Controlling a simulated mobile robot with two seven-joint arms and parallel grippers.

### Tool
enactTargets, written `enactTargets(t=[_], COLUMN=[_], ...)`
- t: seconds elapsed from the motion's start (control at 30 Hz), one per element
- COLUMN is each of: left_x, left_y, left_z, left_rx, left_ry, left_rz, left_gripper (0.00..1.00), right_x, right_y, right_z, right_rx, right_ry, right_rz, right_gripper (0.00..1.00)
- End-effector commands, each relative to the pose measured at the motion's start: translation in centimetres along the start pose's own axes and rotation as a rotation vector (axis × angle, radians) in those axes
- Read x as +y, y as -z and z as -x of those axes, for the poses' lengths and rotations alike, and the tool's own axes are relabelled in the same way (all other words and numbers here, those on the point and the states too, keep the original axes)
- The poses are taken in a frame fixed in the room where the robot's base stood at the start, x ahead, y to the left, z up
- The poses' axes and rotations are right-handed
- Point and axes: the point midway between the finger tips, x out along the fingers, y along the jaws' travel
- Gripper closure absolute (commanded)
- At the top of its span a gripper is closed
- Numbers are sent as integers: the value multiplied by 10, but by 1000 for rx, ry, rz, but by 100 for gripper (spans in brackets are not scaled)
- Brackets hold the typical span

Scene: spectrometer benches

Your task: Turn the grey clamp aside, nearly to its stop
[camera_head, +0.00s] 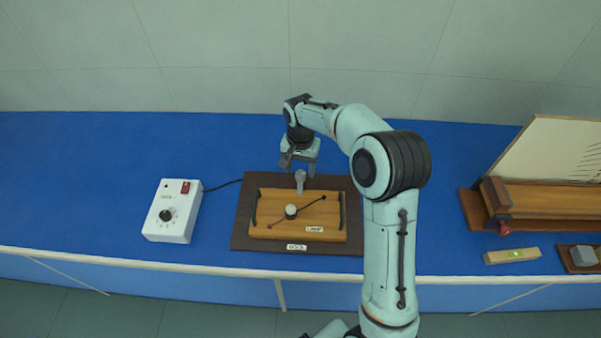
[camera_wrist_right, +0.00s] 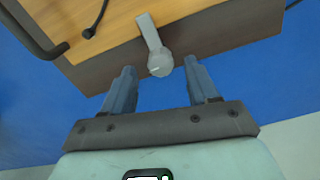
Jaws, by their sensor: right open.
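The grey clamp (camera_head: 300,180) stands at the back edge of a wooden board (camera_head: 270,232) that lies on a dark base plate (camera_head: 240,240). In the right wrist view the clamp (camera_wrist_right: 152,38) is a grey bar reaching over the wood from a round knob. My right gripper (camera_head: 299,168) hangs just behind the clamp. In its wrist view the two fingers of the gripper (camera_wrist_right: 163,78) are apart, with the clamp's round end between or just beyond their tips. I cannot tell whether they touch it. My left gripper is not in view.
A white control box (camera_head: 172,222) with a dial and red switch sits left, its cable running to the base. Right are a wooden stand with a white panel (camera_head: 555,150), a level (camera_head: 512,255) and a grey block (camera_head: 583,255). The blue bench between is clear.

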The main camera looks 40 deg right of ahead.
Motion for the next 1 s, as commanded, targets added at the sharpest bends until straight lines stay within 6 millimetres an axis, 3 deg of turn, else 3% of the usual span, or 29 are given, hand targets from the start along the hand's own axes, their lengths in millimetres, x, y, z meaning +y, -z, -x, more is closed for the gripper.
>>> enactTargets(t=[0.2, 0.57, 0.73, 0.77, 1.0], left_x=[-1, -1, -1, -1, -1], left_y=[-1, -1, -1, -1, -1], left_z=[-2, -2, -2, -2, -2], left_rx=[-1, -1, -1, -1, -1], left_ry=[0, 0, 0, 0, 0], left_rz=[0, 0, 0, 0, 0], left_gripper=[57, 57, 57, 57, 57], right_x=[0, 0, 0, 0, 0], right_y=[0, 0, 0, 0, 0], right_z=[-25, -30, -30, -30, -29], right_rx=[-1, 1, 1, 1, 1], right_ry=[-1, 1, 0, 1, 1], right_rz=[0, 0, 0, 0, 14], right_gripper=[41, 41, 93, 97, 97])
